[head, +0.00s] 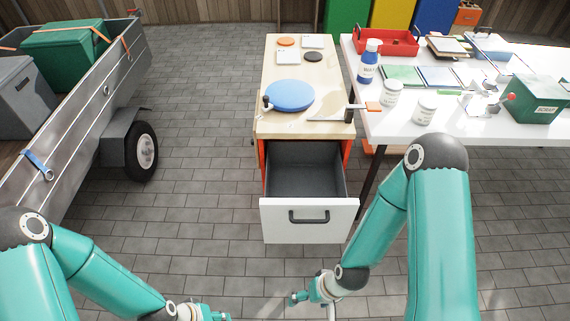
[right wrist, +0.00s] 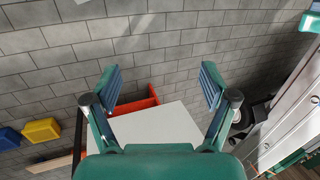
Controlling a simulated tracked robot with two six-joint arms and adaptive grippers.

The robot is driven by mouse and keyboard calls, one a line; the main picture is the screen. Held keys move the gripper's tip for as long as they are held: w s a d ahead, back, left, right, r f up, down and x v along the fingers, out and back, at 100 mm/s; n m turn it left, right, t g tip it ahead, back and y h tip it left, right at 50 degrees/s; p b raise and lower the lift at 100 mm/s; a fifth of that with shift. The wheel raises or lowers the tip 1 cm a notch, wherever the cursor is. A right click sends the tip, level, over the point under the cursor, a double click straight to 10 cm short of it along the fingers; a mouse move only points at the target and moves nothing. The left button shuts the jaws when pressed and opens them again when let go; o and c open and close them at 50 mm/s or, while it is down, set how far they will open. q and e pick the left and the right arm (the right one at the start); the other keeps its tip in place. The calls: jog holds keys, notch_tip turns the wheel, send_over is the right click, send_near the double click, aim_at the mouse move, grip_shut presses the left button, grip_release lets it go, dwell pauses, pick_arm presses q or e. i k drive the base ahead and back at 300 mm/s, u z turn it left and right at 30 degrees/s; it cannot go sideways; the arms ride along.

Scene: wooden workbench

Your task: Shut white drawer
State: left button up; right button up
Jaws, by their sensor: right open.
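The white drawer (head: 310,220) stands pulled out of the wood-topped cabinet (head: 268,125), its dark grey inside empty. Its front carries a dark bar handle (head: 309,216). My right gripper (head: 308,298) is below and in front of the drawer front, apart from it. In the right wrist view the right gripper (right wrist: 160,85) is open with nothing between its fingers. A white panel (right wrist: 150,125), probably part of the drawer, shows beyond the gripper with orange beside it. My left gripper (head: 205,312) is at the bottom edge, left of the drawer; its fingers are not clear.
On the cabinet top sit a blue disc (head: 289,96) and small pieces. A white table (head: 450,125) with jars and a green box (head: 537,98) stands at right. A trailer (head: 95,110) stands at left. The paved floor before the drawer is clear.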

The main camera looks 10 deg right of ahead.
aim_at(305, 200)
jog(key=u, duration=0.85)
jog(key=k, duration=0.6)
jog(key=z, duration=0.25)
